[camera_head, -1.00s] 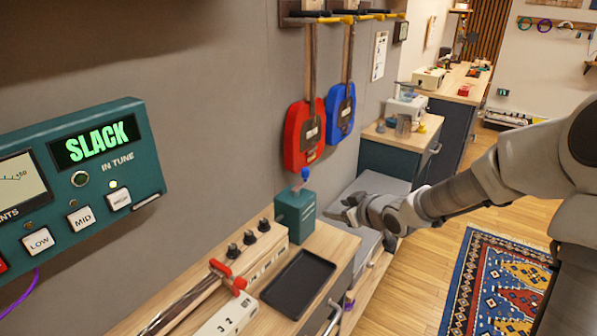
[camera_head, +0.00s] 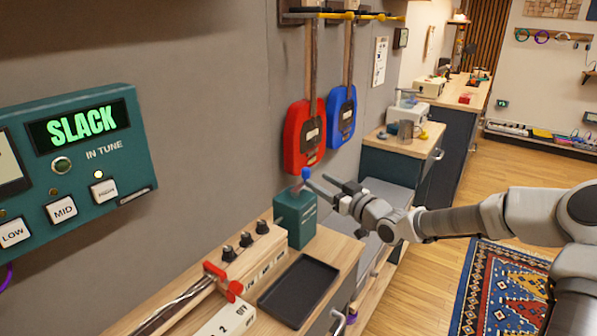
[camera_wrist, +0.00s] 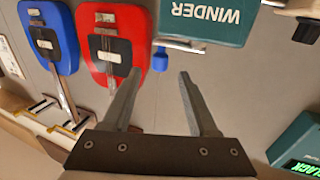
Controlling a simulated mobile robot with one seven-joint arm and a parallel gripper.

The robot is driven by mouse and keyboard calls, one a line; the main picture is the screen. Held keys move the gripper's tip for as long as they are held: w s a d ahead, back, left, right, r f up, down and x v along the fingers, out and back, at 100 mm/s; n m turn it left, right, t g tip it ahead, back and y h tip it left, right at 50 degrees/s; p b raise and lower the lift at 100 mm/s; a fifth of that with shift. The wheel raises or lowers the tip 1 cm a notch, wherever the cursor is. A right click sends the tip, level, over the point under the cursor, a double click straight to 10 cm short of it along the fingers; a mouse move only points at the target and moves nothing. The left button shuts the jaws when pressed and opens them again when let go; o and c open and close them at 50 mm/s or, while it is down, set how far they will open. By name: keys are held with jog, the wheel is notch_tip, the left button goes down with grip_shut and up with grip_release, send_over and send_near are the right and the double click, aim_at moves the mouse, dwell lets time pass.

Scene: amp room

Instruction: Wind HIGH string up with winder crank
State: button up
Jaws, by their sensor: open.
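The winder (camera_head: 296,215) is a teal box at the back end of the workbench. Its crank has a blue knob (camera_head: 306,173) on top. The tuner (camera_head: 75,165) on the wall reads SLACK, with LOW, MID and HIGH buttons; a lamp by HIGH is lit.
Red (camera_head: 304,140) and blue (camera_head: 341,117) instruments hang on the wall behind the winder. A black tray (camera_head: 299,289) and a block with several dark knobs (camera_head: 246,239) are on the bench. A patterned rug (camera_head: 500,285) lies on the floor at right.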

jog(key=x, duration=1)
jog(key=shift+b, duration=0.35)
jog(key=shift+c, duration=0.3)
grip_shut()
